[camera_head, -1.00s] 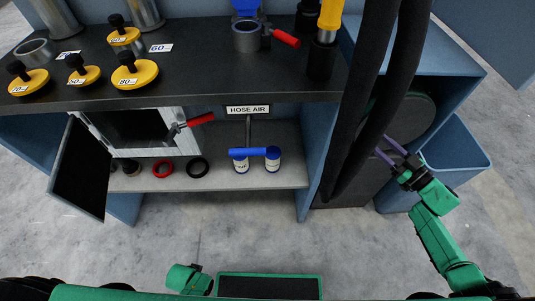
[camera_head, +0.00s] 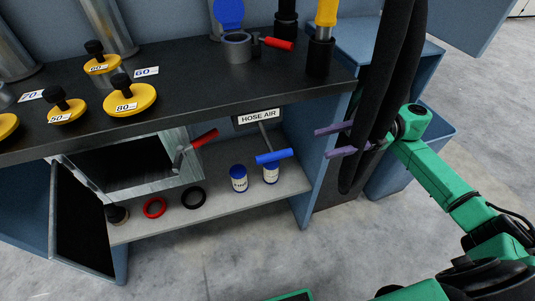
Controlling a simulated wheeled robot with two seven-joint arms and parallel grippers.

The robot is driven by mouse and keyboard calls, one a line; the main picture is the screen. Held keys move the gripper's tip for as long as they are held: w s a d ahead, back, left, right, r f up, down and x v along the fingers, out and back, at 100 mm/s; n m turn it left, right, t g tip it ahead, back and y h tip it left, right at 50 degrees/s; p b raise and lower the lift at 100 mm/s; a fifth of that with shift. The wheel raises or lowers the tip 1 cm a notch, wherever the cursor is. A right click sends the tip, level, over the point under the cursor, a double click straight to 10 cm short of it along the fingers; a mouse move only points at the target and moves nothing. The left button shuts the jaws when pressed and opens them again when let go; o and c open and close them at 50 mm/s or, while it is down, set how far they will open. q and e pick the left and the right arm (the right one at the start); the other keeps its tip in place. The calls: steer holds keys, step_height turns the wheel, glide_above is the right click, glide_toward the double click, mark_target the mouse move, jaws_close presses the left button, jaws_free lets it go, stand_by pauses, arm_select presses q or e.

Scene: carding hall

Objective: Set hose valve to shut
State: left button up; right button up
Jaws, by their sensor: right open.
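The hose valve has a blue crossbar handle (camera_head: 274,156) on a grey stem, below the HOSE AIR label (camera_head: 258,117) under the bench top. The bar lies nearly level in the picture, tilted slightly up to the right. My right gripper (camera_head: 332,141) is open, with its two purple fingers pointing left towards the handle. It is to the right of the handle, apart from it, with nothing seen between the fingertips. The black hoses partly hide the gripper; whether they touch it I cannot tell. My left gripper is out of view.
Black hoses (camera_head: 383,105) hang by my right gripper. Blue-lidded jars, a black ring (camera_head: 194,197) and a red ring (camera_head: 154,207) stand on the lower shelf (camera_head: 225,199). A red-handled lever (camera_head: 203,139) sticks out left of the valve. A blue side panel (camera_head: 313,165) stands right of it.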

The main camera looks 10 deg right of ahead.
mark_target(277, 153)
steer(key=a, duration=1.2)
steer(key=shift+s+p, duration=0.3)
steer(key=shift+s, duration=0.05)
jaws_close()
stand_by(0.5)
